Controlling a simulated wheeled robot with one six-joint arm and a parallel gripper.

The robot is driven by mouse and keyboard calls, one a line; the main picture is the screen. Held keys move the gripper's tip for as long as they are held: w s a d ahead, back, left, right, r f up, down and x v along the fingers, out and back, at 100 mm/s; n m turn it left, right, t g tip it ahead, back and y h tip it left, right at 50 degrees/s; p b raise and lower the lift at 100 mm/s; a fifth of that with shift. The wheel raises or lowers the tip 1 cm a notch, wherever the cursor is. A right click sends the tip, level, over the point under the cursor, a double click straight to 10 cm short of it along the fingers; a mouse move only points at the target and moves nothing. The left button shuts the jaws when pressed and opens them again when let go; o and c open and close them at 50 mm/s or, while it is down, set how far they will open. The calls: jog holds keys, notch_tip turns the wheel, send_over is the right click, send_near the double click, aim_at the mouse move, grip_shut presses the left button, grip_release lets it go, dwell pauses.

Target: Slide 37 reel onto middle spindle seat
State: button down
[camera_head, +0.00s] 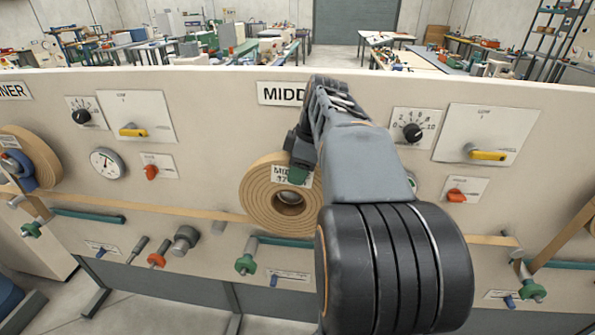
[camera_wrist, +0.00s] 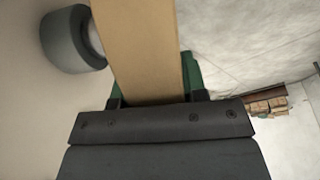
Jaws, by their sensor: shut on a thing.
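The tan reel (camera_head: 256,207) bears a label that reads in part "MI" and "37", and stands upright in front of the panel, below the partly covered "MIDD" sign (camera_head: 281,93). My gripper (camera_head: 300,172) is shut on its upper rim. In the wrist view, the reel's tan edge (camera_wrist: 145,50) runs between the green fingers of my gripper (camera_wrist: 152,90). The reel's hollow core (camera_head: 290,198) faces the head camera. The middle spindle seat is hidden behind the reel, and I cannot tell whether the reel is on it. My arm covers the reel's right side.
Another tan reel (camera_head: 38,160) hangs at the left. The cream panel (camera_head: 215,130) carries dials, yellow handles and red switches. Teal bars (camera_head: 88,216) and a grey roller (camera_head: 186,238) stick out low on it. The grey roller-like part (camera_wrist: 72,40) is beside the reel in the wrist view.

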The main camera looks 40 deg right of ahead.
aim_at(273, 160)
jog(key=shift+w+d+r+p, duration=0.15)
jog(key=shift+w+d+p, duration=1.65)
jog(key=shift+w+d, duration=0.75)
jog(key=shift+w+d+f, duration=0.1)
jog(key=shift+w+f, duration=0.15)
jog(key=shift+f, duration=0.05)
jog(key=c, duration=0.6)
grip_release()
jog(key=shift+s+f, duration=0.1)
jog(key=v, duration=1.4)
